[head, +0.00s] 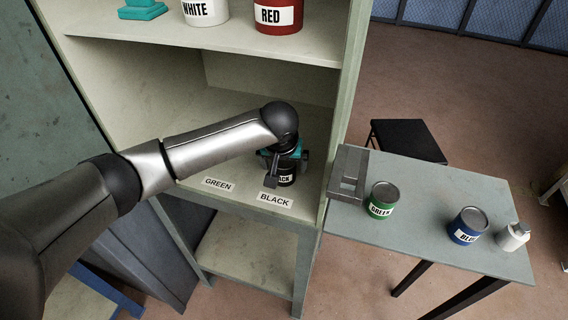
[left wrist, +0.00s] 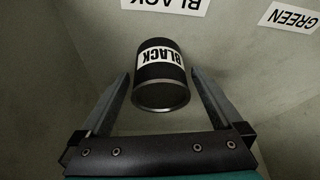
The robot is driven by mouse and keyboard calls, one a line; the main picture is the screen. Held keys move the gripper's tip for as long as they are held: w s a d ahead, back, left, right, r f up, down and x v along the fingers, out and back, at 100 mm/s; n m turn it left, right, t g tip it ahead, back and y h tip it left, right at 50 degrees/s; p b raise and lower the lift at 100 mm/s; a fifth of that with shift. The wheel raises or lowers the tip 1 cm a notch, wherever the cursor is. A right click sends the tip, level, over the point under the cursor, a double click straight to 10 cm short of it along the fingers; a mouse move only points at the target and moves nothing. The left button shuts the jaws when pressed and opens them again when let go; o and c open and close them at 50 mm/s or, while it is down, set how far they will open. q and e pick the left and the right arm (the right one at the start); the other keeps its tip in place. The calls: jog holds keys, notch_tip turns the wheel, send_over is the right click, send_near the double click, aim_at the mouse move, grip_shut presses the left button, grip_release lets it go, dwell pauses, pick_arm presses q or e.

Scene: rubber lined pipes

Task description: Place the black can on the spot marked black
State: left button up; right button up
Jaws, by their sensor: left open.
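The black can (head: 286,178) stands on the middle shelf, behind the BLACK label (head: 275,200). My left gripper (head: 284,170) is over it and hides much of it in the head view. In the left wrist view the black can (left wrist: 161,76) lies between the two open fingers (left wrist: 160,95), with a visible gap on each side. The BLACK label also shows at the top of the left wrist view (left wrist: 165,5). The right gripper is in neither view.
The GREEN label (head: 218,185) is left of the BLACK label. White (head: 204,11) and red (head: 277,15) cans stand on the upper shelf. A side table (head: 430,210) holds a green can (head: 382,198), a blue can (head: 467,226) and a white bottle (head: 513,237). The shelf's right side panel (head: 348,100) is close to my gripper.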

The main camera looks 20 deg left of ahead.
pick_arm(q)
jog(key=p+v, duration=0.2)
jog(key=v, duration=1)
jog(key=shift+r, duration=0.25)
jog(key=shift+f, duration=0.1)
